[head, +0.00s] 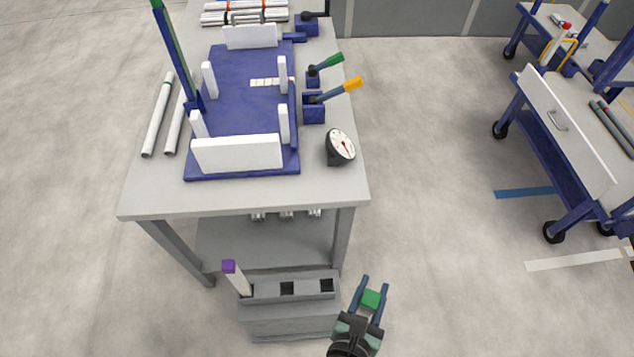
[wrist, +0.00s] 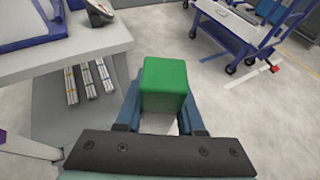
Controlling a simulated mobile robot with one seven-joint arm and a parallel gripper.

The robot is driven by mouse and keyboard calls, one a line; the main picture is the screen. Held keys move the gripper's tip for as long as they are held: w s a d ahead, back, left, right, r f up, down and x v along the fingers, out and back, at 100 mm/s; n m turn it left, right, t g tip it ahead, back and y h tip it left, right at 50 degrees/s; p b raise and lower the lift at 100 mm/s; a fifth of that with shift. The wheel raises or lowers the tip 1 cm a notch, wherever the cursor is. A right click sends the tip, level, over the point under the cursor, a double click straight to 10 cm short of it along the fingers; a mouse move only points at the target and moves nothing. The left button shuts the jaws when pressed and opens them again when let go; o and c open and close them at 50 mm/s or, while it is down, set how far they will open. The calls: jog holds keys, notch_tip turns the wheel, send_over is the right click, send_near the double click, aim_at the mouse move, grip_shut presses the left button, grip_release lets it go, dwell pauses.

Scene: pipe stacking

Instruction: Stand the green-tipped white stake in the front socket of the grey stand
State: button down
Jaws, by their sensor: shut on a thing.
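The green-tipped white stake (head: 372,299) is held between the fingers of my gripper (head: 371,290), to the right of the grey stand. In the wrist view its green tip (wrist: 165,78) stands up between the fingers (wrist: 163,112), with a little white below; its lower end is hidden. The grey stand (head: 293,311) is on the floor at the table's near end. Its top shows a row of sockets: the left one holds a purple-tipped white stake (head: 238,280), leaning a little; the middle and right ones look empty. The held stake is apart from the stand.
A grey table (head: 240,200) stands behind the grey stand, carrying a blue fixture (head: 242,179), a dial gauge (head: 341,147) and loose white pipes (head: 157,115). Pipes (wrist: 90,80) lie on its lower shelf. A blue cart (head: 560,150) is at far right. The floor between is clear.

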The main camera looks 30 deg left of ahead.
jog(key=w+a+f+n+g+y+b, duration=0.1)
jog(key=w+a+f+n+y+b, duration=0.15)
jog(key=w+a, duration=0.35)
jog(key=w+a+f+n+g+y+b, duration=0.1)
jog(key=w+a+f+n+y+b, duration=0.2)
jog(key=a, duration=0.5)
notch_tip(320, 180, down, 14)
jog(key=y+b, duration=0.1)
jog(key=b, duration=1.2)
jog(key=shift+w+r, duration=0.2)
jog(key=shift+w, duration=0.2)
jog(key=shift+n, duration=0.25)
jog(key=shift+c, duration=2.2)
grip_release()
jog(key=shift+s, duration=0.1)
jog(key=p+v, duration=0.1)
jog(key=v, duration=1.2)
